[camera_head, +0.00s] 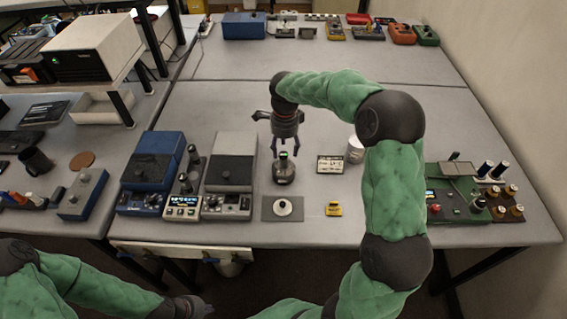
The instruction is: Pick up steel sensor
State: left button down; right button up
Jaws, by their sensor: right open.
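What looks like the steel sensor (284,173) is a small dark grey metallic piece with a rounded base and a narrow top with a green mark. It stands upright on the table, behind a grey square plate. My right gripper (286,150) points down just above it. Its fingers are apart, one on each side of the narrow top; whether they touch it I cannot tell. My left gripper (207,309) is low at the bottom edge, in front of the table and far from the sensor. Its fingers are too small and dark to read.
A grey plate with a white disc (283,208) lies in front of the sensor. A grey device (231,163) and a blue device (152,167) stand left. A small card (330,164), a white can (355,149) and a yellow item (333,209) are right.

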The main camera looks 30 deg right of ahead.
aim_at(284, 154)
jog(key=shift+w+f+b, duration=0.15)
jog(key=shift+f+b, duration=0.1)
jog(key=shift+f, duration=1.1)
jog(key=shift+w+f+b, duration=0.15)
jog(key=shift+f+b, duration=0.1)
jog(key=shift+f, duration=1.05)
grip_shut()
